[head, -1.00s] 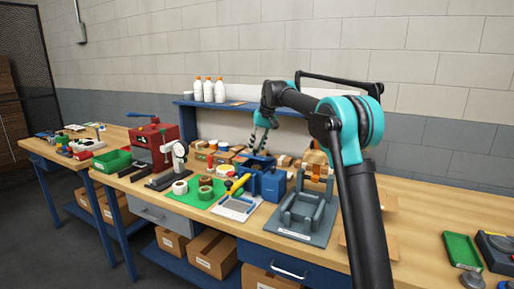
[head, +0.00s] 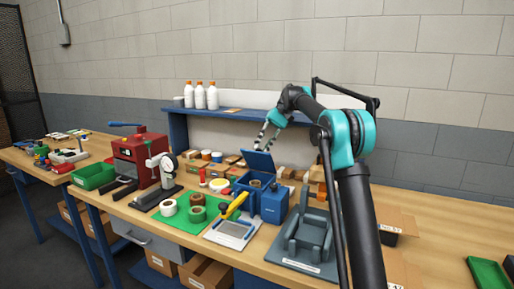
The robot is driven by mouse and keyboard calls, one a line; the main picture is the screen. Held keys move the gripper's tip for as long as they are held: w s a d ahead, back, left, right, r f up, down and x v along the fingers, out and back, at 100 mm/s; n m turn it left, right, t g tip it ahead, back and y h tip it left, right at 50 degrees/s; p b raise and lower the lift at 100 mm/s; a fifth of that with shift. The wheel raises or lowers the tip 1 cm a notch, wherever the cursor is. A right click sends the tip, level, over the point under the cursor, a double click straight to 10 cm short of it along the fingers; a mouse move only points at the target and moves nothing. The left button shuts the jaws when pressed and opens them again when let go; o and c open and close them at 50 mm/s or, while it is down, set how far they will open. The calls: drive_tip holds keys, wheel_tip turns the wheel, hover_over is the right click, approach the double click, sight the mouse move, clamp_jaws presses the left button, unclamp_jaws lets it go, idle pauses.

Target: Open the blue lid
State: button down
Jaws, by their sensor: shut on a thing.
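The blue lid (head: 259,163) stands tilted up at the back of an open blue box (head: 243,188) on the workbench. A round brownish thing (head: 256,184) shows inside the box. My gripper (head: 266,146) reaches down from the upper right, with its fingertips at the lid's top edge. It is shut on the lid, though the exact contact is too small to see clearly.
A blue block-like container (head: 273,204) stands right of the box, and a grey fixture (head: 308,238) further right. A blue shelf (head: 178,111) with white bottles stands behind.

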drive_tip(key=shift+w, duration=0.1)
idle(0.3)
drive_tip(key=c, duration=1.3)
unclamp_jaws()
drive_tip(key=v, duration=0.7)
drive_tip(key=shift+d, duration=0.2)
drive_tip(key=shift+w+r, duration=0.1)
drive_tip(key=shift+r, duration=0.05)
drive_tip(key=shift+c, duration=0.3)
